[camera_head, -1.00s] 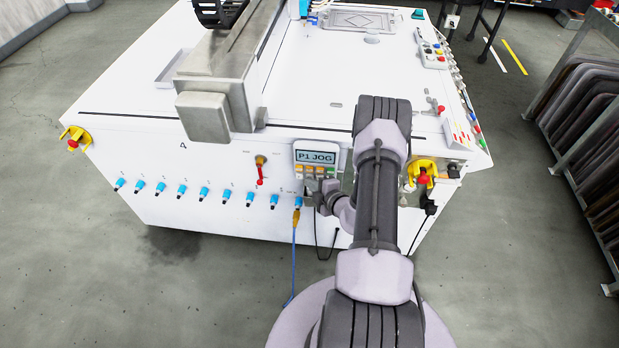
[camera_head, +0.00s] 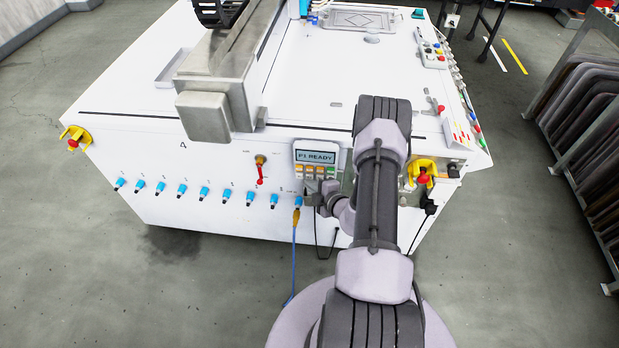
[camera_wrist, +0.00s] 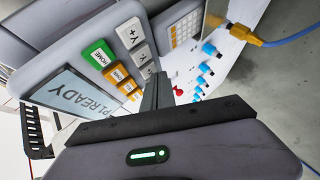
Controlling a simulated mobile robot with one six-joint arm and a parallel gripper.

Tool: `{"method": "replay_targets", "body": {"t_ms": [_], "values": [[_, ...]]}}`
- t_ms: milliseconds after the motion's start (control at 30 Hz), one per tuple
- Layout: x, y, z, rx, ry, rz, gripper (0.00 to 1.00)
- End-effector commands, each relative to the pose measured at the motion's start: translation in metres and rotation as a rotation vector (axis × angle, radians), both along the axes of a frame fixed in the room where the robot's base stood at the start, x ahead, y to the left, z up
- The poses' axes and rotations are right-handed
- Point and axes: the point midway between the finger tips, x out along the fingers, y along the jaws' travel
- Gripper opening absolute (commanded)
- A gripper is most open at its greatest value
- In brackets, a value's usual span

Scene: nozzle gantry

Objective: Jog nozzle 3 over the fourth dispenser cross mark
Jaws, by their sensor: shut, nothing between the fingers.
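The jog pendant (camera_head: 317,158) hangs on the machine's front face, and its screen reads "P1 READY". In the wrist view its screen (camera_wrist: 68,100) reads the same, turned on its side. Beside the screen are a green HOME key (camera_wrist: 98,52), orange keys (camera_wrist: 118,75) and grey jog keys, one marked +Y (camera_wrist: 128,34). My gripper (camera_head: 325,192) is at the pendant's lower keys. In the wrist view my gripper (camera_wrist: 159,82) is shut and empty, its tips close to the end grey key; contact cannot be told. Nozzle 3 and the cross marks cannot be made out.
The grey gantry beam (camera_head: 215,75) crosses the white table (camera_head: 290,105). Several blue connectors (camera_head: 204,194) and a red-handled valve (camera_head: 261,170) line the front face. A blue cable (camera_head: 294,260) hangs down. Yellow-guarded red stop buttons (camera_head: 423,177) sit at the front corners.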

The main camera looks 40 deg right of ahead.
Motion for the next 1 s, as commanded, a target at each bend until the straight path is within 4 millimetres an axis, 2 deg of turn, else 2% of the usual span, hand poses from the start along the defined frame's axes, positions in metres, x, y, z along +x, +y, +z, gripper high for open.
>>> {"method": "replay_targets", "body": {"t_ms": [1000], "values": [[0.0057,-0.0068,0.0000,0.000,0.000,0.000,0.00]]}}
